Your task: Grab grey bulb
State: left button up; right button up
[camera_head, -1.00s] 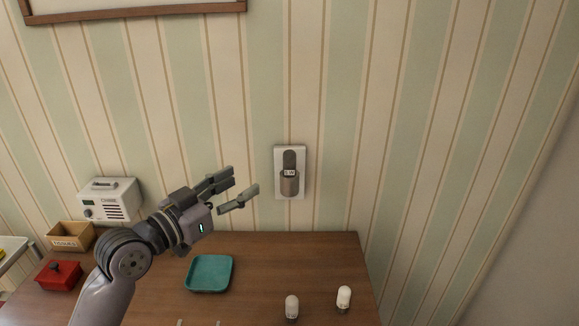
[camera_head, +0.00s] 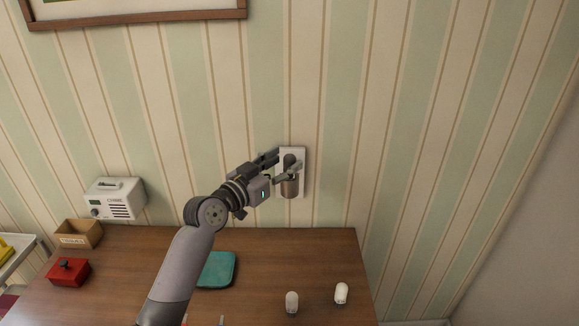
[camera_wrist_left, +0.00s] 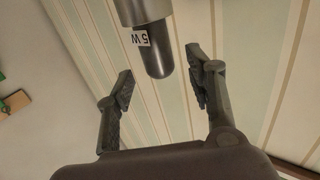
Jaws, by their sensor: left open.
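The grey bulb (camera_wrist_left: 157,60) sits in a metal socket (camera_head: 289,187) on a white wall plate (camera_head: 301,157). In the left wrist view it is dark grey with a rounded tip and a white "5 W" label. My left gripper (camera_head: 281,166) is at the wall fixture and partly hides the bulb in the head view. In the left wrist view the left gripper's fingers (camera_wrist_left: 160,85) are open, one on each side of the bulb's tip, with gaps on both sides. My right gripper is not in view.
Two white bulbs (camera_head: 292,302) (camera_head: 341,293) stand on the wooden table (camera_head: 260,260). A teal tray (camera_head: 218,270) is partly behind my left arm. A red box (camera_head: 68,272), a wooden box (camera_head: 79,233) and a white device (camera_head: 115,198) are at the left.

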aim_at(285, 160)
pick_arm(q)
jog(key=shift+p+x, duration=0.3)
jog(key=shift+x, duration=1.25)
jog(key=shift+a, duration=0.1)
jog(key=shift+c, duration=0.5)
jog(key=c, duration=1)
